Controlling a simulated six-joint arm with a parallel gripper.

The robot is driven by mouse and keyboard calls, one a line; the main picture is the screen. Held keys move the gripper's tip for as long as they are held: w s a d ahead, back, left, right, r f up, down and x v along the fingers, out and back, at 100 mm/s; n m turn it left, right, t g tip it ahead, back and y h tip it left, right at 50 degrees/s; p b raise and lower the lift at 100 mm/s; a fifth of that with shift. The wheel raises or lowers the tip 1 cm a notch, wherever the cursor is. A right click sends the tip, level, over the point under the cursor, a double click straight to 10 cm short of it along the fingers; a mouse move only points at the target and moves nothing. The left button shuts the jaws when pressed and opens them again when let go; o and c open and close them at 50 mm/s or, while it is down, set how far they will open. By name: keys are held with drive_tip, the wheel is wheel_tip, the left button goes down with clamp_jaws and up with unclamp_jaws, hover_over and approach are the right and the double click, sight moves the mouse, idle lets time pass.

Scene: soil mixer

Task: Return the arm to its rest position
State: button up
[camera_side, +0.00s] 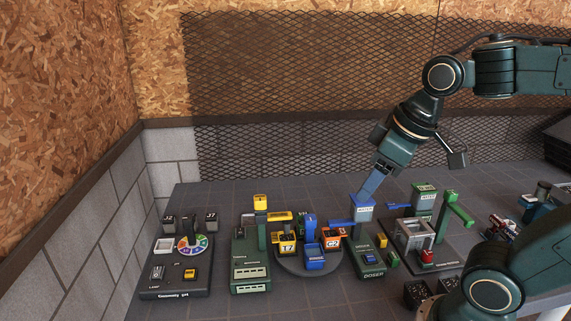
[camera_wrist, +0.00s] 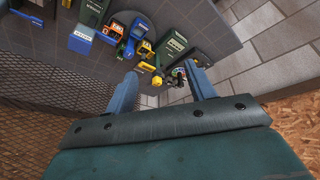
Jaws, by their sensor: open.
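My gripper (camera_side: 369,192) hangs from my arm above the middle of the bench, its blue fingers pointing down. In the wrist view the two fingers (camera_wrist: 163,76) stand wide apart with nothing between them. In the side view the fingertips overlap the blue top of the doser (camera_side: 370,258); I cannot tell the gap between them, but the wrist view shows no contact with it. The lower part of my arm covers the front right of the bench.
A round turntable (camera_side: 292,269) carries yellow, blue and orange bins. A green machine (camera_side: 250,267) and a dark unit with a coloured dial (camera_side: 190,246) stand left. A green press (camera_side: 464,211) stands right. Mesh (camera_side: 300,70) backs the bench. Bare bench (camera_side: 310,192) lies behind the machines.

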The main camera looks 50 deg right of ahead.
drive_tip(key=shift+m+t, duration=0.4)
drive_tip(key=shift+m, duration=0.3)
drive_tip(key=s, duration=0.1)
drive_tip(key=s+f, duration=0.1)
drive_tip(key=s+a, duration=0.1)
drive_tip(key=s, duration=0.1)
drive_tip(key=shift+a+f, duration=0.1)
drive_tip(key=shift+f, duration=0.05)
drive_tip(key=shift+c, duration=0.2)
